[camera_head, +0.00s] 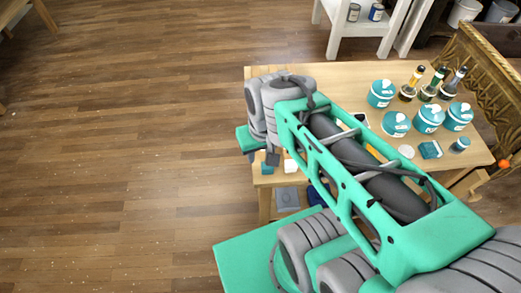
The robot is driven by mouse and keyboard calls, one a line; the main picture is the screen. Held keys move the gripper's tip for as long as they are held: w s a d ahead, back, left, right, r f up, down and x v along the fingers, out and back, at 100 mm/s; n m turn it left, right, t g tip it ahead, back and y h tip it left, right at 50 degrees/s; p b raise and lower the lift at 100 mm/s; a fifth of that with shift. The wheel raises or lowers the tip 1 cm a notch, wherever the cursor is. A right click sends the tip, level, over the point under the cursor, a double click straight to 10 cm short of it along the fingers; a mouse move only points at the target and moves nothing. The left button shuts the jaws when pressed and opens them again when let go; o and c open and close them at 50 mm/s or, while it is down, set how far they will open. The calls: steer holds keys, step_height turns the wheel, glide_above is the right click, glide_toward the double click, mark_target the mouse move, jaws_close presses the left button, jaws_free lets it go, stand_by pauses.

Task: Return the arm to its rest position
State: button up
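My green and grey arm stretches from the lower right to a grey joint over the left part of the wooden table (340,76). I cannot make out my gripper or its fingers; the arm's far end is hidden behind its own links. I see nothing held.
Several teal-and-white tubs (381,93) and several dark bottles (427,91) stand on the table's right half. A teal box (430,149) and a white round item (406,151) lie near its front. A gilt console (480,67) stands at right. Wooden floor (120,150) at left is clear.

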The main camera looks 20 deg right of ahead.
steer(key=shift+r, duration=0.1)
step_height(320, 180, up, 14)
steer(key=w+t+p, duration=0.1)
steer(key=p, duration=1.1)
steer(key=shift+w+r, duration=0.15)
steer(key=shift+w, duration=0.15)
steer(key=shift+a, duration=0.1)
